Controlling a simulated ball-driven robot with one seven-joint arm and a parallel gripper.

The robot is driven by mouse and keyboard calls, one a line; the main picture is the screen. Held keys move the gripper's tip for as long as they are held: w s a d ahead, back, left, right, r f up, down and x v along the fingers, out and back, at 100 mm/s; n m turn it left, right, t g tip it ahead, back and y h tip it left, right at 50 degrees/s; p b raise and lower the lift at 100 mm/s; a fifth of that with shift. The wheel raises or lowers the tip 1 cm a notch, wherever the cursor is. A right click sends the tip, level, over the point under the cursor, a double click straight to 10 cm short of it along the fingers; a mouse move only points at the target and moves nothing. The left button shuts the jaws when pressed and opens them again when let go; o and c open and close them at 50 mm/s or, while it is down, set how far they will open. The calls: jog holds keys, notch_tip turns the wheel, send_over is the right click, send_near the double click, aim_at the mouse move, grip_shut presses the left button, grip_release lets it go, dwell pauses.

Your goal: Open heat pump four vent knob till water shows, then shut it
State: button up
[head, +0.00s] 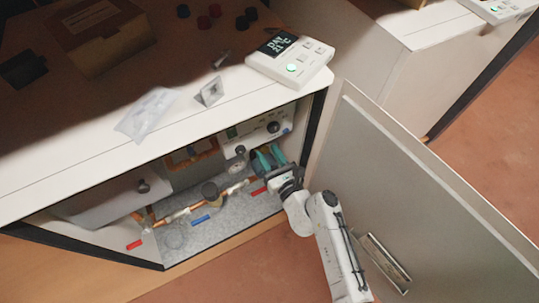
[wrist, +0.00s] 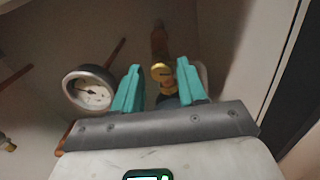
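My gripper (head: 268,156) reaches into the open heat pump cabinet; its teal fingers are apart. In the wrist view, a small round brass-yellow knob (wrist: 162,73) shows between the two fingers, below a copper pipe (wrist: 159,42). It looks like the vent knob, but I see no label on it. I cannot tell whether the fingers touch it. A round pressure gauge (wrist: 90,88) is left of the fingers; a gauge also shows in the head view (head: 240,151). In the head view the gripper hides the knob. I see no water at the knob.
The cabinet door (head: 430,190) stands open right of my arm. A white control unit with a lit display (head: 290,58) sits on the cabinet top. A cardboard box (head: 98,32) is behind.

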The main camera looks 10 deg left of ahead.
grip_shut()
jog(key=shift+f+n+b, duration=0.1)
jog(key=shift+n+b, duration=0.2)
jog(key=shift+n, duration=0.1)
jog(key=n+b, duration=0.1)
jog(key=n, duration=0.2)
jog(key=shift+b, duration=0.35)
jog(key=n+b, duration=0.2)
jog(key=n, duration=0.2)
jog(key=shift+n, duration=0.3)
jog(key=n+b, duration=0.1)
jog(key=n, duration=0.2)
jog(key=shift+s+a+b, duration=0.1)
jog(key=shift+b, duration=0.3)
jog(key=n+b, duration=0.1)
jog(key=n, duration=0.3)
jog(key=shift+f+b, duration=0.1)
jog(key=shift+b, duration=0.2)
jog(key=n+b, duration=0.2)
jog(key=n, duration=0.3)
jog(key=shift+n, duration=0.4)
